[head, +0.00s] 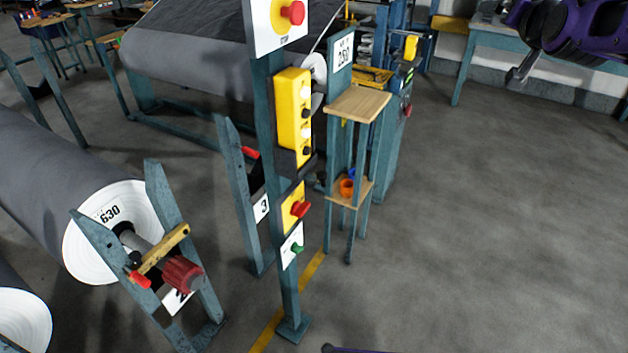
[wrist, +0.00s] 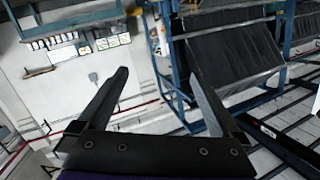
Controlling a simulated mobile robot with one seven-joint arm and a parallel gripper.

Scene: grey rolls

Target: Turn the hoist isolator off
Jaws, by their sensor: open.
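A teal post carries several controls in the head view. A yellow box with a red rotary handle (head: 297,208) is low on the post and looks like the isolator; its label is too small to read. The handle sticks out to the right and is slightly tilted. Just below it is a white plate with a green knob (head: 297,248). My gripper (wrist: 158,75) is open and empty in the wrist view, its two dark fingers spread apart. My purple arm is at the upper right of the head view, well away from the post.
Above the handle are a yellow pendant box (head: 293,115) with several buttons and a red stop button (head: 292,13). A stand with wooden shelves (head: 358,104) is close on the right. Large grey rolls (head: 40,180) lie at left. The floor at right is clear.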

